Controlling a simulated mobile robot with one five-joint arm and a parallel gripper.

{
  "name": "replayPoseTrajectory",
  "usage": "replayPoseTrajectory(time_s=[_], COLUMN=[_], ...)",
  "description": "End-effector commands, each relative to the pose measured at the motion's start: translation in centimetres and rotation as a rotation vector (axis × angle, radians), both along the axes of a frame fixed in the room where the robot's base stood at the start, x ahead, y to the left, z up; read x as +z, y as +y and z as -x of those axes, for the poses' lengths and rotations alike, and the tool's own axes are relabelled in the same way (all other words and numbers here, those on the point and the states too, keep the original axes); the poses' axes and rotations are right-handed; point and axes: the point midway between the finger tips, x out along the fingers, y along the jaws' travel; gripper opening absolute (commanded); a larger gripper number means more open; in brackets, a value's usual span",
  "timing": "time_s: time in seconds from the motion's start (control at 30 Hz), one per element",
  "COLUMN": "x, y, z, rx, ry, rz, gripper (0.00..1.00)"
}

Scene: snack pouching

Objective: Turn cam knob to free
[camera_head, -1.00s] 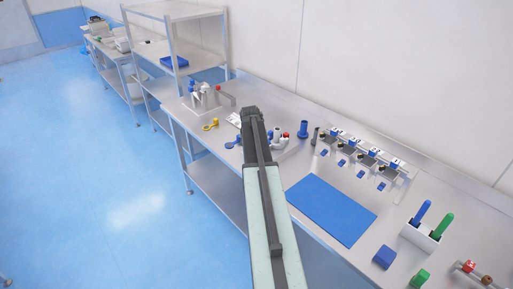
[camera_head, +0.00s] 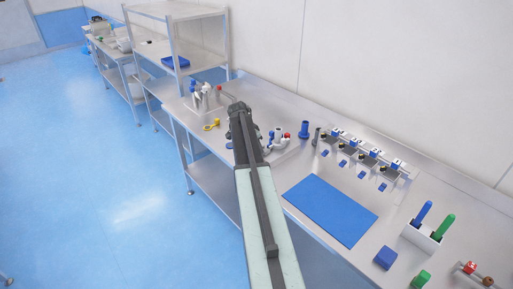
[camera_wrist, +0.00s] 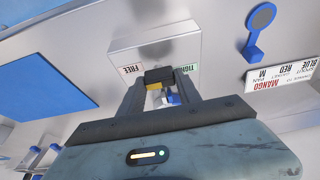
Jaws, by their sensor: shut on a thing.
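The cam knob (camera_wrist: 159,76), a dark block with a yellow part below it, sits at the front of a grey metal housing (camera_wrist: 150,40) in the wrist view. A FREE label (camera_wrist: 131,69) is on its left and a TIGHT label (camera_wrist: 190,68) on its right, both upside down. My gripper (camera_wrist: 160,92) is shut on the knob, with a finger on each side. Which label the knob points to, I cannot tell. In the head view, my gripper (camera_head: 238,108) is over the left part of the bench, and the arm hides the knob.
A blue mat (camera_head: 330,210) lies on the bench, right of my arm. White fittings (camera_head: 279,137) and a blue spout (camera_head: 304,129) stand close right of my gripper. A yellow piece (camera_head: 211,126) and bottles (camera_head: 206,96) are to its left. A MANGO card (camera_wrist: 282,76) shows in the wrist view.

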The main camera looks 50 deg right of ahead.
Motion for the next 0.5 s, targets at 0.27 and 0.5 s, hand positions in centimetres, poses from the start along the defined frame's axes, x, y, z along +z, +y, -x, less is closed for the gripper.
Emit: replayPoseTrajectory(time_s=[0.27, 0.5], x=[-0.02, -0.02], y=[0.03, 0.04], z=[0.06, 0.06], rx=[-0.013, -0.013], ry=[0.001, 0.001], rz=[-0.001, -0.002], gripper=[0.00, 0.51])
